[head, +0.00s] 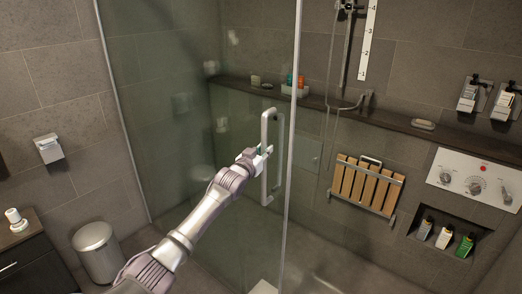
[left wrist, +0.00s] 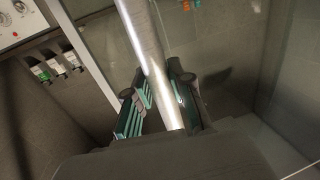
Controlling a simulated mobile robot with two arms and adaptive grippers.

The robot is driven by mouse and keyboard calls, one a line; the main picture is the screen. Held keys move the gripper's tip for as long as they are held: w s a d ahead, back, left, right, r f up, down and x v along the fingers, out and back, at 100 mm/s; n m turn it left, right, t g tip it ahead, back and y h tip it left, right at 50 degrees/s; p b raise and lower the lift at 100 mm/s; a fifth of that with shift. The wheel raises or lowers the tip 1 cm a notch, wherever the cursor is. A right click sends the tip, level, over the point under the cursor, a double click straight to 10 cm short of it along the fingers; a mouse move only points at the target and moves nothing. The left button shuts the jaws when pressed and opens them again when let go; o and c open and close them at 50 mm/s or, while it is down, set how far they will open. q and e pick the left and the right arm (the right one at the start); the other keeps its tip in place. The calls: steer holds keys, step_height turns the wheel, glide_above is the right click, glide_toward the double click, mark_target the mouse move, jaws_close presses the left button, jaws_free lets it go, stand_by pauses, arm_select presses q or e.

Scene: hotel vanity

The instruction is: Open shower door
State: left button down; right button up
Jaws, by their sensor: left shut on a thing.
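The glass shower door (head: 180,110) stands in the middle left of the head view, with a metal edge along its right side. Its long vertical bar handle (head: 265,180) is near that edge. My left gripper (head: 264,152) is at the handle. In the left wrist view the silver handle bar (left wrist: 150,60) runs between the two green-padded fingers of my left gripper (left wrist: 158,103), which are shut on it. My right gripper is not in view.
A folding wooden seat (head: 366,186) and a control panel (head: 475,178) are on the shower wall at right. Bottles stand in a niche (head: 445,236) below. A bin (head: 98,250) and a dark cabinet (head: 35,262) are at lower left.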

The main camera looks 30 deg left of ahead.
arm_select(q)
steer(key=shift+s+d+f, duration=0.1)
steer(key=shift+d+f, duration=0.15)
steer(key=shift+d, duration=0.75)
steer(key=c, duration=1.3)
jaws_free()
steer(key=shift+d+r, duration=0.15)
steer(key=shift+d, duration=0.05)
steer(key=shift+o, duration=1.3)
steer(key=shift+a, duration=0.4)
steer(key=shift+a+r, duration=0.1)
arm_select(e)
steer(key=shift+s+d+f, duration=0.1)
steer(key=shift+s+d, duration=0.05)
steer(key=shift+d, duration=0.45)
